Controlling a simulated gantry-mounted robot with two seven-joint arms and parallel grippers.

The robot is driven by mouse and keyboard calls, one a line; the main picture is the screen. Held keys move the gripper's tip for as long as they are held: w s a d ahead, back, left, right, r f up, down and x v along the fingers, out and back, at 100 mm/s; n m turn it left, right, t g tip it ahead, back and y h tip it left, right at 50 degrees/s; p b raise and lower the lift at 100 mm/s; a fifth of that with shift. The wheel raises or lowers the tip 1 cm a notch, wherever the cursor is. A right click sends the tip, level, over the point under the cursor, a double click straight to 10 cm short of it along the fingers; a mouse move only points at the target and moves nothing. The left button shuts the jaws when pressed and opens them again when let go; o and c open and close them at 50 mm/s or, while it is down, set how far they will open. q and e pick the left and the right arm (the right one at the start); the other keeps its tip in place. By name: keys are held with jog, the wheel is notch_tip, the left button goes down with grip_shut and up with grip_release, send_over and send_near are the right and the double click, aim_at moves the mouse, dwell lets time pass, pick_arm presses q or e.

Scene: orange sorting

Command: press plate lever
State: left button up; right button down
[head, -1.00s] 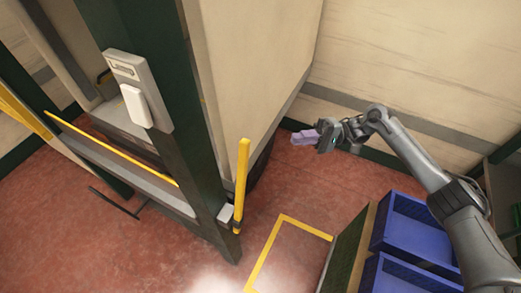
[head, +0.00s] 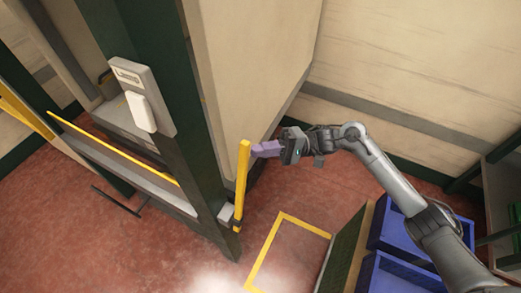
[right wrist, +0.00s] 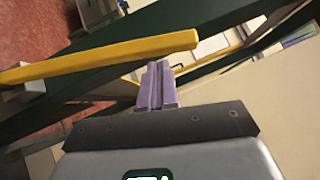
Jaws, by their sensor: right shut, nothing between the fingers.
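The yellow lever (head: 241,186) stands nearly upright on a small grey mount on the dark green post of the machine. In the right wrist view the yellow lever (right wrist: 110,55) runs across the picture just beyond my fingers. My right gripper (head: 257,149) is shut and empty, with its purple fingers pointing left at the upper part of the lever. In the right wrist view the closed fingers (right wrist: 157,82) are side by side, their tips close to the lever. I cannot tell whether they touch it. My left gripper is not in view.
A grey box with a white switch (head: 140,110) is on the green post (head: 175,140). A pale panel (head: 250,60) stands behind the lever. Blue crates (head: 400,225) lie below my right arm. A yellow outline (head: 285,220) marks clear red floor.

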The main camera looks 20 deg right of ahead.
jog(key=shift+s+a+r, duration=0.15)
jog(key=shift+s+a, duration=0.15)
jog(key=shift+a, duration=0.1)
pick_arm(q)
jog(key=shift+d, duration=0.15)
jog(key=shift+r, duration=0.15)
pick_arm(e)
jog(key=shift+r, duration=0.1)
